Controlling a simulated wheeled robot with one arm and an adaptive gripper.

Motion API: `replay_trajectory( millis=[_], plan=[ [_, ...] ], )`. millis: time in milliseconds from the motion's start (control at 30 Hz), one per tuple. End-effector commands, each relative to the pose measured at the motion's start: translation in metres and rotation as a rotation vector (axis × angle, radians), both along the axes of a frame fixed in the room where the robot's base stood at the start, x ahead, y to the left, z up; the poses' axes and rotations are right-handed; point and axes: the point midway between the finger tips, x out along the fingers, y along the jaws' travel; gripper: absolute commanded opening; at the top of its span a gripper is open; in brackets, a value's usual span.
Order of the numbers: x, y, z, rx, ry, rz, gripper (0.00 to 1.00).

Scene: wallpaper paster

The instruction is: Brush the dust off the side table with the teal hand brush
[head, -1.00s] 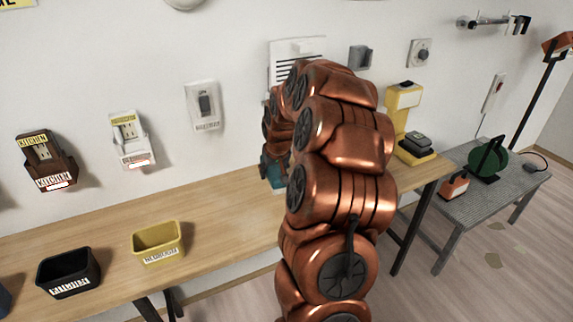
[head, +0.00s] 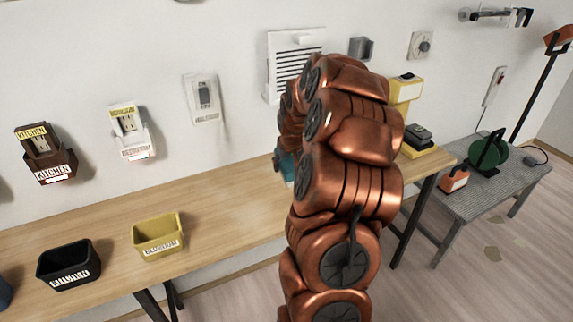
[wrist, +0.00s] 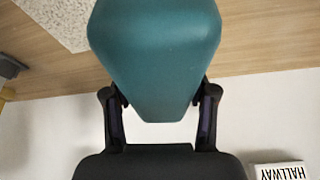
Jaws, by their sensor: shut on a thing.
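The teal hand brush (wrist: 155,45) fills the upper middle of the wrist view. My gripper (wrist: 161,98) is shut on it, one finger on each side. In the head view only a bit of teal (head: 287,166) shows behind my copper arm, above the wooden table (head: 225,205); my fingers are hidden there. The bristles are not visible, and I cannot tell whether they touch the table. A pale speckled patch (wrist: 55,22) lies on the wood at the top left of the wrist view. A grey table (head: 465,195) stands at the right.
A black bin (head: 68,266) and a yellow bin (head: 158,237) stand on the wooden table's left part. A yellow device (head: 416,150) stands at its right end. The grey table carries a green reel (head: 489,155) and an orange item (head: 455,180). Wall holders (head: 45,155) hang behind.

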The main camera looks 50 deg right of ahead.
Motion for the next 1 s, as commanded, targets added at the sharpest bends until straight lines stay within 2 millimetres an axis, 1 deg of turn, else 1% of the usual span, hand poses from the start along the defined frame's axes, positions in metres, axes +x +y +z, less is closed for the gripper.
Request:
replay_trajectory(
  millis=[33,200,500,667,1000],
  plan=[
    [0.0,0.0,-0.008,0.001,0.002,0.0,0.21],
    [-0.001,0.0,-0.026,0.001,0.002,0.0,0.21],
    [0.0,0.0,-0.053,0.0,-0.001,-0.001,0.21],
    [0.0,0.0,-0.057,0.0,-0.001,-0.001,0.21],
    [0.001,0.001,-0.057,0.0,-0.001,0.002,0.21]
  ],
)
